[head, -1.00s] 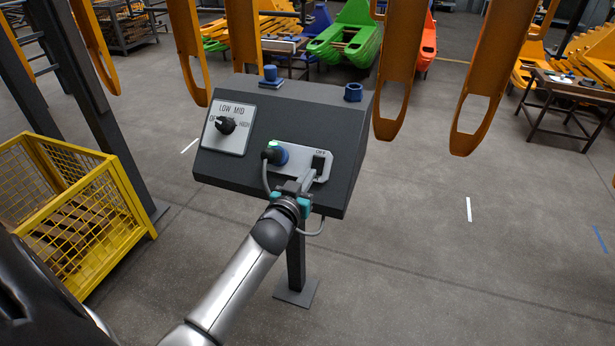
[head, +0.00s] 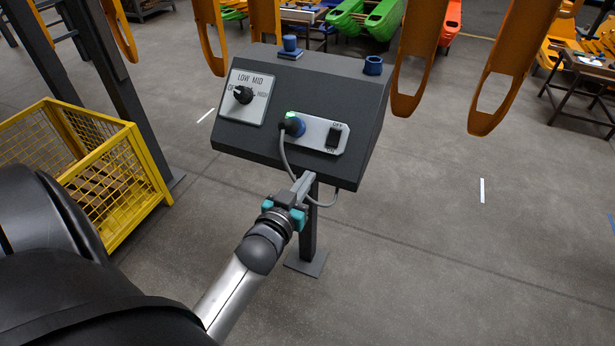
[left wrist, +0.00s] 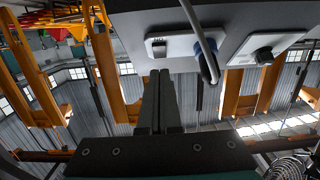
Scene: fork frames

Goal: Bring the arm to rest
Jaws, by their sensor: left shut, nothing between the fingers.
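My left gripper (head: 305,183) is shut and empty, just below and in front of the dark control box (head: 330,88) in the head view. The box has a rotary knob (head: 243,95) marked LOW, MID and HIGH, a plugged-in connector (head: 294,126) with a green light, and a rocker switch (head: 333,138) marked OFF and ON. The grey cable (head: 287,165) hangs behind the gripper. My right gripper is not in view.
The box stands on a post with a floor plate (head: 306,262). A yellow mesh crate (head: 135,165) stands at the left, near my arm. Orange hooks (head: 428,50) hang behind the box. The floor (head: 440,270) at the right is clear.

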